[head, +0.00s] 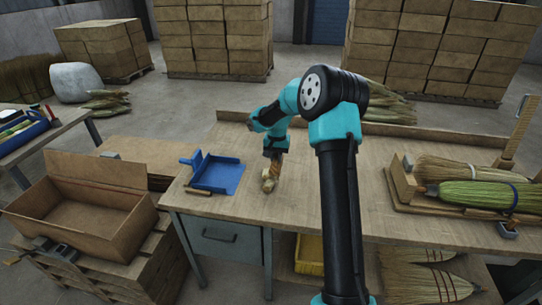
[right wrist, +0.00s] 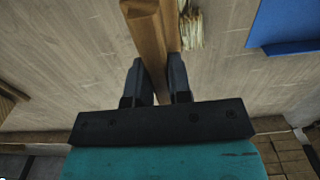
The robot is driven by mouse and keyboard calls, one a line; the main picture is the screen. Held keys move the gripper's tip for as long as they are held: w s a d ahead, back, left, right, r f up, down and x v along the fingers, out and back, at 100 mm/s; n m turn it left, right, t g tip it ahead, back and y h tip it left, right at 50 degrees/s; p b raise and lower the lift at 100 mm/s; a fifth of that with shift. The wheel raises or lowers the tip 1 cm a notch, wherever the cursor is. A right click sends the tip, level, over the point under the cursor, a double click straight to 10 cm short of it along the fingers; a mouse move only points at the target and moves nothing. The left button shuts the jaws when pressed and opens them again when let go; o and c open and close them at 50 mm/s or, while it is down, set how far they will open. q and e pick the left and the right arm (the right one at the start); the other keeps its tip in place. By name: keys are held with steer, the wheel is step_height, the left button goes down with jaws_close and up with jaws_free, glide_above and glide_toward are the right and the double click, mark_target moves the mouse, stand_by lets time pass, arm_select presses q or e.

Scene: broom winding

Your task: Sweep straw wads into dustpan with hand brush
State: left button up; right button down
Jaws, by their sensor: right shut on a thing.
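The blue dustpan (head: 220,175) lies flat on the workbench (head: 330,190), left of my right gripper; its edge also shows at the top right of the right wrist view (right wrist: 283,25). My right gripper (head: 273,156) points down over the bench. In the right wrist view its fingers (right wrist: 161,85) are shut on a wooden bar, the hand brush's handle (right wrist: 150,30). The brush's tan lower end (head: 269,180) shows just below the gripper. Pale straw (right wrist: 191,28) shows beside the handle; I cannot tell whether it is bristles or a wad. My left gripper is out of view.
A short wooden piece (head: 198,192) lies at the bench's front edge by the dustpan. Finished brooms (head: 470,180) lie in a rack on the right. An open cardboard box (head: 85,222) stands lower left.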

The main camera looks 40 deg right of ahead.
steer(key=shift+s+d+f, duration=0.4)
steer(key=shift+s+f, duration=0.1)
steer(key=shift+f, duration=0.4)
steer(key=shift+s+d+f, duration=0.35)
steer(key=shift+s+f, duration=0.2)
steer(key=shift+f, duration=0.35)
steer(key=shift+s+d+f, duration=0.4)
steer(key=shift+s+f, duration=0.1)
steer(key=shift+f, duration=0.4)
steer(key=shift+f, duration=0.7)
steer(key=shift+r, duration=0.15)
steer(key=shift+w+a, duration=0.1)
steer(key=shift+w+a, duration=1.3)
steer(key=shift+w, duration=0.45)
steer(key=shift+w+a, duration=1.35)
steer(key=shift+w, duration=0.45)
steer(key=shift+w+a, duration=1.3)
steer(key=shift+w, duration=0.45)
steer(key=shift+w+a+r, duration=0.1)
steer(key=shift+w+a, duration=0.4)
steer(key=shift+w, duration=0.2)
steer(key=shift+w+a, duration=0.5)
steer(key=shift+w, duration=0.15)
